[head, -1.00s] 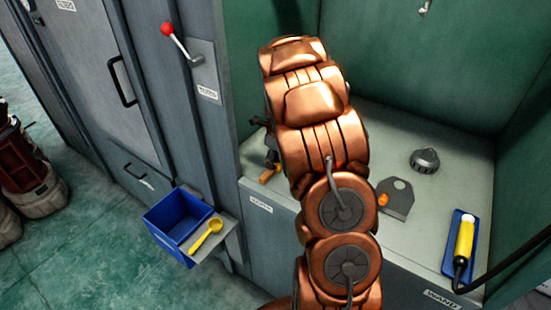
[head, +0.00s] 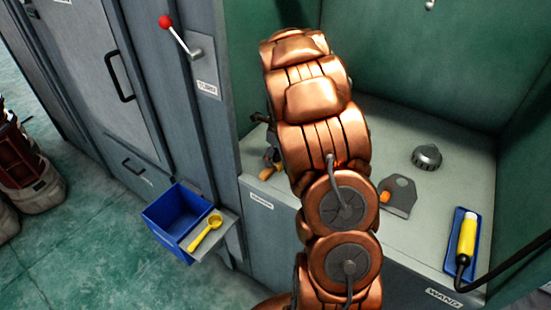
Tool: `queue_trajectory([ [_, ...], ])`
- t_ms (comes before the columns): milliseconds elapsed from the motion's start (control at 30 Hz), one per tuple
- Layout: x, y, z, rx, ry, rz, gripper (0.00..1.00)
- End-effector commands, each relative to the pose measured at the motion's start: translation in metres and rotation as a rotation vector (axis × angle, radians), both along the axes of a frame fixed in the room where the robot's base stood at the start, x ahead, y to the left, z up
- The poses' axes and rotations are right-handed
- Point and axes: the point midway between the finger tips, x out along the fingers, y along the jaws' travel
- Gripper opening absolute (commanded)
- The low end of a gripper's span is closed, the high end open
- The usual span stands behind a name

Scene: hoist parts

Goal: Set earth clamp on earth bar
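My copper-coloured arm stands in the middle of the head view and covers much of the worktop. Dark parts (head: 270,148) stick out at its left edge, low over the worktop; they may be part of my gripper or the earth clamp. Small orange-brown pieces show beside them. I cannot tell whether they are held. My gripper's fingertips are not clearly visible. I cannot make out the earth bar; it may be behind my arm.
A blue bin (head: 178,213), a yellow scoop (head: 205,233) and a red-knobbed lever (head: 180,37) are at left.

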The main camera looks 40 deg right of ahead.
Motion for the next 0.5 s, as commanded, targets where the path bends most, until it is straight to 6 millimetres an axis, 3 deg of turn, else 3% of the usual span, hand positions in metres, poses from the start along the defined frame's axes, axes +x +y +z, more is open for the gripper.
queue_trajectory([
  [500,-0.009,-0.005,0.091,-0.004,-0.004,-0.001,0.75],
])
